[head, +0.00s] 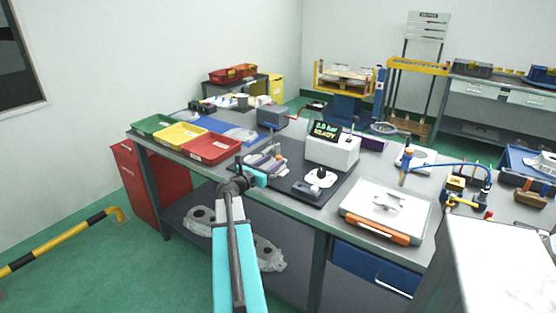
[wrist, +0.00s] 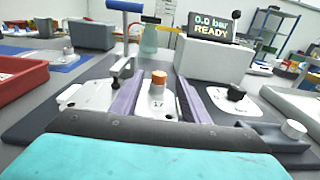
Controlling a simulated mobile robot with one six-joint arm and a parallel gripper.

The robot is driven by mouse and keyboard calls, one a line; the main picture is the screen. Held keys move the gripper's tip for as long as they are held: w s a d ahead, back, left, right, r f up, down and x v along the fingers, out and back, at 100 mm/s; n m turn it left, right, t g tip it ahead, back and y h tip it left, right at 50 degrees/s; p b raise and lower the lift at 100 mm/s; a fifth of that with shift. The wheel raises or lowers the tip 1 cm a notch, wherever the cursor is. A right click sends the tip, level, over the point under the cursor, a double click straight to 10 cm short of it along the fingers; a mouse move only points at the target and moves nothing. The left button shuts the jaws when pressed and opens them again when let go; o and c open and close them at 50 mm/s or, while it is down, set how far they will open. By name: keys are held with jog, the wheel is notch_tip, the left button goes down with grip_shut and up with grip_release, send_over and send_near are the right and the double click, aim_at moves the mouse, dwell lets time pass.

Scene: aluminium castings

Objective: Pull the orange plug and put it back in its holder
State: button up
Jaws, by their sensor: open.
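The orange plug (wrist: 159,77) stands upright at the top of a pale casting (wrist: 157,101) in the wrist view. My gripper (wrist: 162,73) is open, its two purple-grey fingers pointing forward on either side of the plug and casting. I see no clear contact, and the exact height of the fingertips against the plug is hard to judge. In the head view my gripper (head: 265,160) reaches over the bench fixture, and the plug cannot be made out there. I cannot tell which thing is the plug's holder.
A blue-handled lever (wrist: 124,6) rises just left of the plug. The tester box (wrist: 213,60), reading 0.0 bar READY, stands behind right. A white plate with a black knob (wrist: 236,94) lies right. A red tray (wrist: 18,84) is left. A casting on a board (head: 388,203) lies farther right.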

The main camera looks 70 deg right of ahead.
jog(key=shift+d+r, duration=0.1)
jog(key=shift+d, duration=0.55)
jog(key=shift+x, duration=0.85)
grip_shut()
